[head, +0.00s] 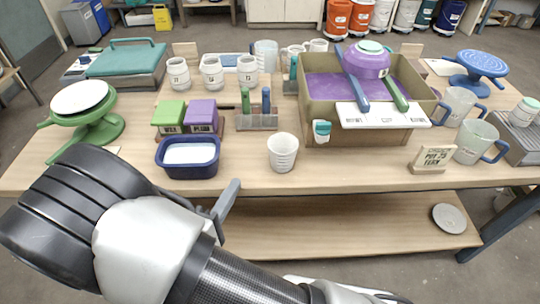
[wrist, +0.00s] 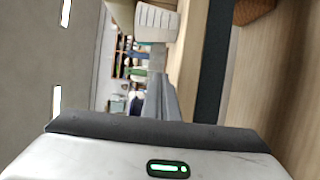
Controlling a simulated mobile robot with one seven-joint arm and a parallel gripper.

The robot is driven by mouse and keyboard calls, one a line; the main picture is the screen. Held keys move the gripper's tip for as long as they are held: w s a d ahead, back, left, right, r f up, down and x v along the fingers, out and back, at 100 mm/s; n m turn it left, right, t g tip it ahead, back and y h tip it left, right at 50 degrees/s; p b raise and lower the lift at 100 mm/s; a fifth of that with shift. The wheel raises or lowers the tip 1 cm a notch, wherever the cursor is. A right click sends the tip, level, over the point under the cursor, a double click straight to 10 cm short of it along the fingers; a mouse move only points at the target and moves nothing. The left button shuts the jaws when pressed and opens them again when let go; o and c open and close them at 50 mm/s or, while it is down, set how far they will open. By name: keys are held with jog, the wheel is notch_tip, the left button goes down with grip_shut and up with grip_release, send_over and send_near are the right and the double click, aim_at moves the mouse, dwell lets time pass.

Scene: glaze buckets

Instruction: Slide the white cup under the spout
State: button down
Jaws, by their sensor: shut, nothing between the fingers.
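The white cup (head: 282,153), ridged and upright, stands near the table's front edge, right of the blue tub. It also shows in the wrist view (wrist: 157,22), at the top and beyond my fingers. My gripper (head: 228,199) is low at the table's front edge, left of the cup and apart from it. In the wrist view its fingers (wrist: 164,98) are together and empty.
A dark blue tub (head: 188,158) stands left of the cup. A wooden sign (head: 433,158) and mugs (head: 476,141) stand at right. Bare tabletop lies between cup and sign.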

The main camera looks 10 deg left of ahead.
aim_at(262, 170)
jog(key=w, duration=0.3)
jog(key=w+d, duration=0.1)
jog(key=w, duration=0.2)
jog(key=w+b, duration=0.1)
jog(key=w, duration=0.3)
jog(key=shift+d+f, duration=0.2)
jog(key=shift+d, duration=0.05)
jog(key=d, duration=0.2)
jog(key=shift+d, duration=0.85)
